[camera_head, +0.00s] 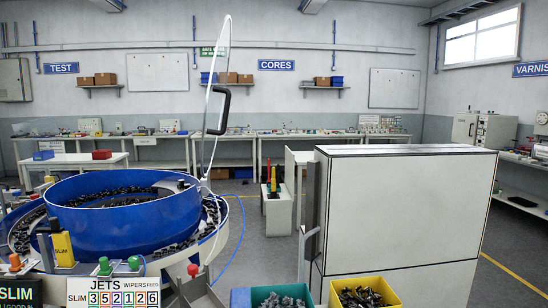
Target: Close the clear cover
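The clear cover (221,50) stands raised and nearly upright at the right side of the blue bowl (125,218). I see it almost edge-on, as a thin pale rim with a black handle (223,112) partway up. Its lower end meets the bowl's right rim area; the hinge itself is too small to make out. The bowl is open on top, and dark connectors show inside it and on the track around it. Neither of my grippers is in view.
A large white cabinet (400,215) stands right of the bowl. A control panel with buttons and a number sign (112,294) is at front left. Grey floor shows between bowl and cabinet.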

